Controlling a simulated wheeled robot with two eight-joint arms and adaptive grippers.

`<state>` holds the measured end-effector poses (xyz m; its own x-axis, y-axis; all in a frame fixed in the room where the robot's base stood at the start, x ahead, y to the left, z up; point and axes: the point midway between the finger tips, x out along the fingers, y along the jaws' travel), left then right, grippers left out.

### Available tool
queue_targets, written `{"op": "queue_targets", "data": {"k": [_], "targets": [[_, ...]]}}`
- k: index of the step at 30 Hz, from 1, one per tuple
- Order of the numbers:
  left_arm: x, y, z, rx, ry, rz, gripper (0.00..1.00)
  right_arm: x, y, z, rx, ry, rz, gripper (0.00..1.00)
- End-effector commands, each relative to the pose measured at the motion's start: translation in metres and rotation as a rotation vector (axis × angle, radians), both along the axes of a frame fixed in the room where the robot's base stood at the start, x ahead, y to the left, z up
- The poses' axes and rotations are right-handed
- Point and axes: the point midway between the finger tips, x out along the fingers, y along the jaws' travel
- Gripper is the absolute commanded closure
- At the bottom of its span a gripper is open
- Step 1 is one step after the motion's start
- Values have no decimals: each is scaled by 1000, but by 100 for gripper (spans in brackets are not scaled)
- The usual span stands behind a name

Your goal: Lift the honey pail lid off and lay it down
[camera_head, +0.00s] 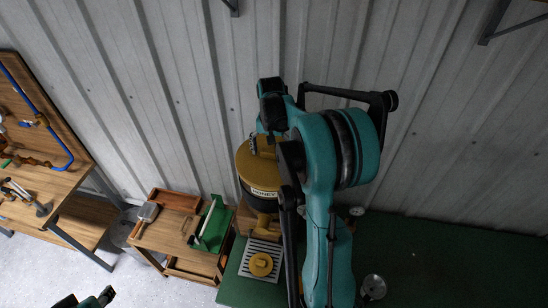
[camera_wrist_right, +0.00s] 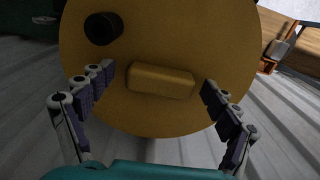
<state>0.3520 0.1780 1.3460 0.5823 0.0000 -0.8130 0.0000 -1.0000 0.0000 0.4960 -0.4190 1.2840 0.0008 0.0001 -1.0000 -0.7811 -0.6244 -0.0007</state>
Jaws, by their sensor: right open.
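The honey pail (camera_head: 258,195) is dark with a pale label and stands on a wooden stand by the wall. Its yellow lid (camera_head: 243,160) is on top, partly hidden by my right arm. In the right wrist view the lid (camera_wrist_right: 160,40) fills the middle, with a raised bar handle (camera_wrist_right: 160,81) and a black round plug (camera_wrist_right: 103,27). My right gripper (camera_wrist_right: 158,83) is open, its fingers on either side of the handle with gaps between. In the head view, my right gripper's fingertips are hard to make out. Part of my left gripper (camera_head: 88,300) shows at the bottom edge; its fingers are unclear.
A pale slatted rack (camera_head: 245,270) with a round yellow piece (camera_head: 261,264) lies in front of the pail. The green bench top (camera_head: 440,255) is largely clear at right.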

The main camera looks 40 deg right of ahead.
Motion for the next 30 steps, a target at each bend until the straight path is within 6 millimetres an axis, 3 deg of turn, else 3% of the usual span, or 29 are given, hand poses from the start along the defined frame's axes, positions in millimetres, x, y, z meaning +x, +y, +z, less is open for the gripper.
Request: {"op": "queue_targets", "data": {"k": [3, 12, 13, 30], "targets": [[0, 0, 1, 0, 0, 0, 60, 0, 0, 1, 0, 0, 0, 11], [0, 0, 1, 0, 0, 0, 60, 0, 0, 1, 0, 0, 0, 90], [0, 0, 1, 0, 0, 0, 60, 0, 0, 1, 0, 0, 0, 94], [0, 0, 9, 0, 0, 0, 60, 0, 0, 15, 0, 0, 0, 94]]}}
